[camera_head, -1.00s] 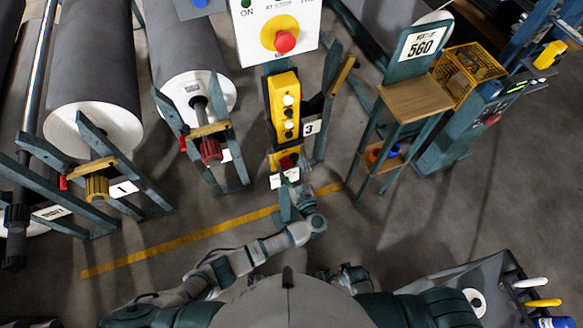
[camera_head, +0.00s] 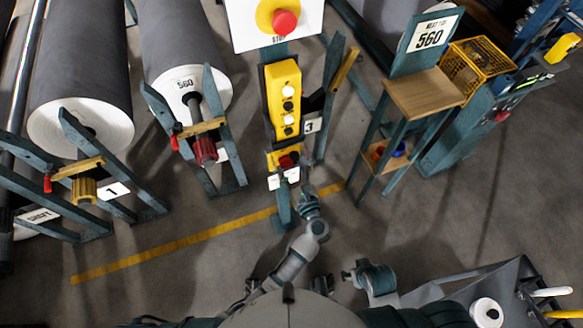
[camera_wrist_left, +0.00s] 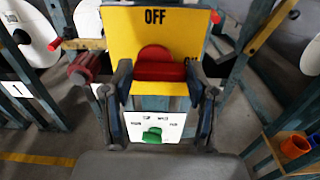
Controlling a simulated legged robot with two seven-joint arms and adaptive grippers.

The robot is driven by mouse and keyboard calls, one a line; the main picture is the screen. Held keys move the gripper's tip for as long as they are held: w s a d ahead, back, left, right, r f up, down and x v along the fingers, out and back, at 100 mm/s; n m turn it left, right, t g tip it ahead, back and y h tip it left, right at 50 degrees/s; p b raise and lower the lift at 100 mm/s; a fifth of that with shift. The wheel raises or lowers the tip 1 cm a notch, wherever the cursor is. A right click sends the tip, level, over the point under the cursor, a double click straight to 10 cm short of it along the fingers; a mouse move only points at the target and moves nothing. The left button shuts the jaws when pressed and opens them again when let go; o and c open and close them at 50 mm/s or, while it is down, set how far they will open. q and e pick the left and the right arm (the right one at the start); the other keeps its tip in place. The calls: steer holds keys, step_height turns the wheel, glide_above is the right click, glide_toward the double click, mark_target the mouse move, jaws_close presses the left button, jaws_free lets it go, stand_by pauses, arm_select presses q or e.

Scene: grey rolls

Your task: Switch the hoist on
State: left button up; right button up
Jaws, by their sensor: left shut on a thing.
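The hoist's switch is a red handle (camera_wrist_left: 160,71) on a yellow plate (camera_wrist_left: 125,30) marked OFF at the top, with part of ON showing at its right edge. The handle lies level across the plate. My left gripper (camera_wrist_left: 158,78) is shut on the red handle, one finger at each end. In the head view the red switch (camera_head: 288,160) sits on the yellow box below the yellow button pendant (camera_head: 284,98), and my left gripper (camera_head: 304,194) is just below it. My right gripper (camera_head: 348,275) is low, apart from everything; its fingers are unclear.
A white plate with a green knob (camera_wrist_left: 152,136) is below the switch. A red stop button (camera_head: 284,21) is above the pendant. Grey rolls (camera_head: 80,70) on stands fill the left. A wooden-topped stand (camera_head: 424,93) is right. Floor around the yellow line (camera_head: 170,246) is clear.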

arm_select(q)
steer(key=shift+w+d+r, duration=0.1)
steer(key=shift+r, duration=0.25)
steer(key=o, duration=1)
steer(key=shift+h, duration=0.3)
steer(key=shift+o, duration=0.8)
steer(key=shift+d+f, duration=0.1)
steer(key=shift+f, duration=0.1)
